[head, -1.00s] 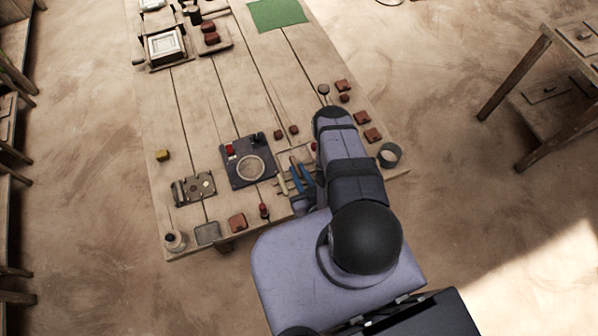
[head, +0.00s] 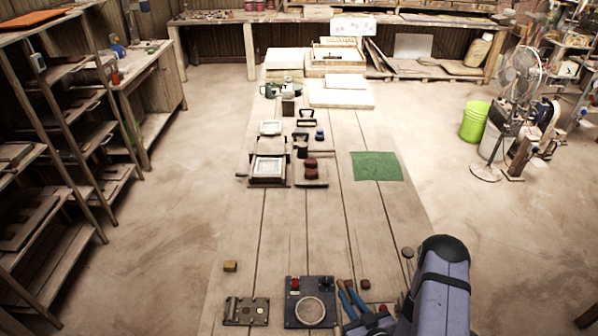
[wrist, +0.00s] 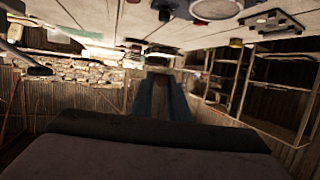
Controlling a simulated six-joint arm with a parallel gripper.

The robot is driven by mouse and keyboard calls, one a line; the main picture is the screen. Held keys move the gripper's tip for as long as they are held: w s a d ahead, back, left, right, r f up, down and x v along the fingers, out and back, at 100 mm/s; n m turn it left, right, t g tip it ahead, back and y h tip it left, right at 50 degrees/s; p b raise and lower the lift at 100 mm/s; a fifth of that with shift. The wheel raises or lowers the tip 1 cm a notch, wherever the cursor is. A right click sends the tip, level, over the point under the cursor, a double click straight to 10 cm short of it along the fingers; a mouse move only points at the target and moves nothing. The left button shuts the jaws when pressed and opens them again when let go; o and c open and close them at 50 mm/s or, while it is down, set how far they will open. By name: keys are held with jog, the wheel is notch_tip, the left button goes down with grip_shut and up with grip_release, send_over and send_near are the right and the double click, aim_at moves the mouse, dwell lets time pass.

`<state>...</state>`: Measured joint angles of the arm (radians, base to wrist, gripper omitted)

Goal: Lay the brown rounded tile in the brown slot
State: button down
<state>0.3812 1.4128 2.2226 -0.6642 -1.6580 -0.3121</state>
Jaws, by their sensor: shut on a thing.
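My gripper (wrist: 160,80) shows in the wrist view as two dark blue fingers, close together and pointing away from the camera. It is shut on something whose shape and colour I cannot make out. In the head view my arm fills the lower right, and two blue bars (head: 352,298) that look like the fingers lie just right of a dark plate with a pale disc (head: 310,309). Small red-brown pieces lie near there, one of them (head: 364,285) just beyond the bars. I cannot tell which piece is the brown rounded tile. I cannot make out a brown slot.
Farther back are a framed press (head: 268,171), a tray with dark red rounded pieces (head: 311,182) and a green mat (head: 377,166). The middle of the table is clear.

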aim_at(347, 296)
jog(key=r+n+y, duration=0.1)
jog(key=r+n+g+y+b, duration=0.1)
jog(key=r, duration=0.1)
jog(key=r+n+y, duration=0.1)
jog(key=shift+w+a+r+b, duration=0.15)
jog(key=shift+w+a+b, duration=0.15)
jog(key=shift+w+b, duration=0.1)
jog(key=s+d+r+n+g+y+b, duration=0.1)
jog(key=s+r+n+g+y+b, duration=0.1)
jog(key=s+r+n+g+y, duration=0.1)
jog(key=shift+s+n+g+y, duration=0.6)
jog(key=shift+s+g+y, duration=0.1)
jog(key=shift+s, duration=0.45)
jog(key=shift+w, duration=0.1)
